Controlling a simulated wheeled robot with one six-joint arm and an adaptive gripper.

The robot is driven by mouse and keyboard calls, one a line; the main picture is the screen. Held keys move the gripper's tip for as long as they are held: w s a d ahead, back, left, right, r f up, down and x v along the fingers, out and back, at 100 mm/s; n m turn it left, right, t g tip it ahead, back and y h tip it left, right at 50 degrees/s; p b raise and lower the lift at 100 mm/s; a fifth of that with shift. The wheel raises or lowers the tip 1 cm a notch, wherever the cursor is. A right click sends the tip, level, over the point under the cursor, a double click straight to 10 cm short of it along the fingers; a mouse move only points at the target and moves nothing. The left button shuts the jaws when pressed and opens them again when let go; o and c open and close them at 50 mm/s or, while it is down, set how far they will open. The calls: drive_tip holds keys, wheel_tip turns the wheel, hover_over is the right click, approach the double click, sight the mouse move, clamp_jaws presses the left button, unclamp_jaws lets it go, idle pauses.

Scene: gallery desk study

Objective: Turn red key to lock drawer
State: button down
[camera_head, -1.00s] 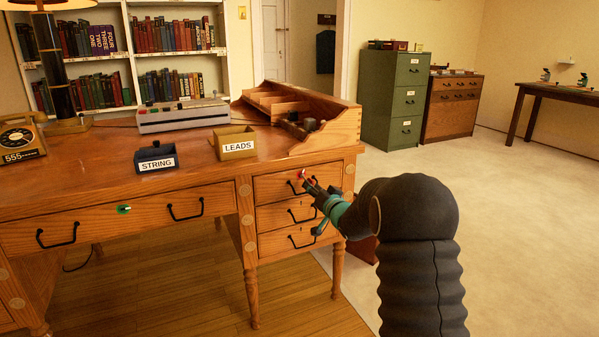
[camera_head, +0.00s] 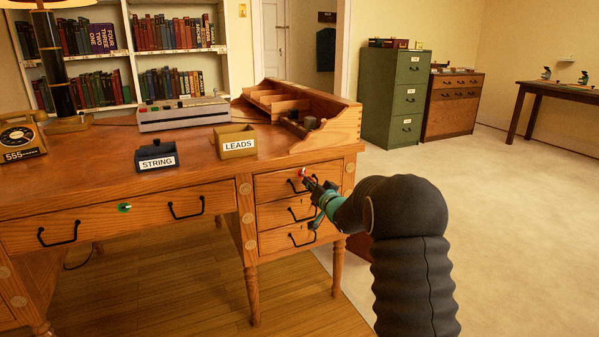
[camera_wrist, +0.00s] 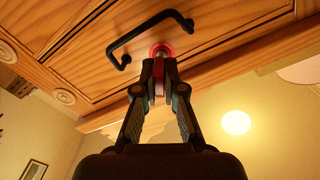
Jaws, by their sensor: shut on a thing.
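The red key (camera_head: 302,173) sits in the lock at the top middle of the desk's upper right drawer (camera_head: 275,187). In the wrist view the red key (camera_wrist: 160,50) shows its round red collar against the drawer front. My gripper (camera_head: 309,182) is at the key in the head view. In the wrist view my gripper (camera_wrist: 159,75) has its fingertips together on the key's head, part of which they hide. The drawer's black handle (camera_wrist: 148,36) is right beside the fingertips. The drawer front looks flush with the desk.
A green key (camera_head: 124,208) is in the wide middle drawer (camera_head: 85,222). Two more drawers with black handles lie below the upper right one. A STRING box (camera_head: 156,157) and a LEADS box (camera_head: 236,142) stand on the desktop. Open floor lies to the right.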

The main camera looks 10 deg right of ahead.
drive_tip(key=shift+d+r, duration=0.15)
drive_tip(key=shift+r, duration=0.05)
drive_tip(key=shift+d+r, duration=0.1)
drive_tip(key=shift+r, duration=0.2)
drive_tip(key=shift+w, duration=0.1)
idle(0.4)
drive_tip(key=shift+r, duration=0.3)
idle(0.4)
drive_tip(key=shift+f+n, duration=0.1)
drive_tip(key=shift+n, duration=0.2)
idle(0.3)
drive_tip(key=shift+a+n+b, duration=0.2)
drive_tip(key=shift+n+b, duration=1)
drive_tip(key=shift+b, duration=0.75)
